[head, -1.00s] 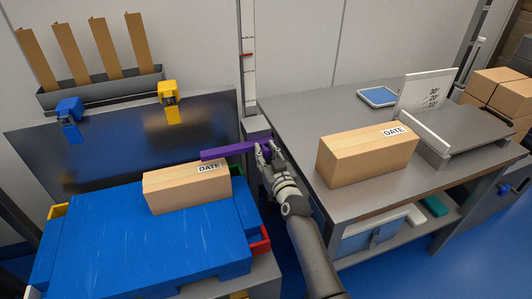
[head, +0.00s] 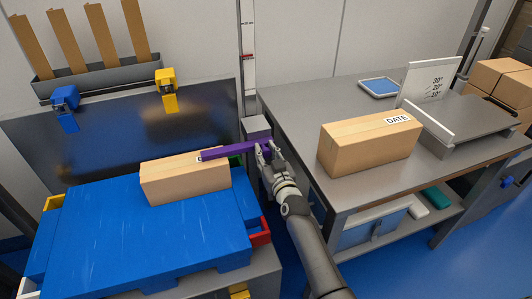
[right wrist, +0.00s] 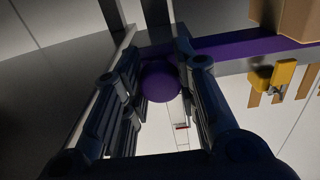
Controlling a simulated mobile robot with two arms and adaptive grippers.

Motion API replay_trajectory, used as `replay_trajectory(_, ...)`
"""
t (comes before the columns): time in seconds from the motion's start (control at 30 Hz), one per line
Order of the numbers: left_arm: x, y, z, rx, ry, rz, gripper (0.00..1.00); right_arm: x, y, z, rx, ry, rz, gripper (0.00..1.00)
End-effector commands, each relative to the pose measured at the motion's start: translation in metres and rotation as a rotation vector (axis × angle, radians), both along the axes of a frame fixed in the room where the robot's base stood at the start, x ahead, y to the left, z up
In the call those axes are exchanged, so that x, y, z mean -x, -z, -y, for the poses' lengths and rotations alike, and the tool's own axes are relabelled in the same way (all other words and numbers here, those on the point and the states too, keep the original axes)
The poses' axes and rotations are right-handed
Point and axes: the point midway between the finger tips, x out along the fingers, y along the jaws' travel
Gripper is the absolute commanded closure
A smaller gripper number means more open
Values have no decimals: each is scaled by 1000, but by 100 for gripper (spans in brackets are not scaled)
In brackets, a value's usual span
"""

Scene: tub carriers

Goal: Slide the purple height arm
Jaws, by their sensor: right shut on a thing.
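My right gripper (head: 266,150) is shut on the round purple knob at the arm's right end. In the right wrist view the purple knob (right wrist: 160,82) sits between the two fingers, and the purple bar (right wrist: 235,44) runs right toward a box. The scale post (head: 248,65) carries a small red mark. My left gripper is not in view.
A metal table (head: 345,195) stands on the right, with a labelled box (head: 345,155) and an angle gauge on it. The blue platform (head: 130,235) lies left of my arm. Blue (head: 65,98) and yellow (head: 166,82) clamps sit on the dark panel's top edge.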

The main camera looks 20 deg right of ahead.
Motion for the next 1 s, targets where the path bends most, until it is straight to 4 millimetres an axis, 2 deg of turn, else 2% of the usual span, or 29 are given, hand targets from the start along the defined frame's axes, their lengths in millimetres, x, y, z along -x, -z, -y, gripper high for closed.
replay_trajectory(0.03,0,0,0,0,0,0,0,0,1,0,0,0,-2,69)
replay_trajectory(0.2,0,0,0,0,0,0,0,0,1,0,0,0,-2,48)
replay_trajectory(0.6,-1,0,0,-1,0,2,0,4,1,0,-1,0,-1,48)
replay_trajectory(0.77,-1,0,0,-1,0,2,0,23,2,1,0,0,-3,48)
replay_trajectory(1.0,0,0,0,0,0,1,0,68,2,2,1,0,-4,48)
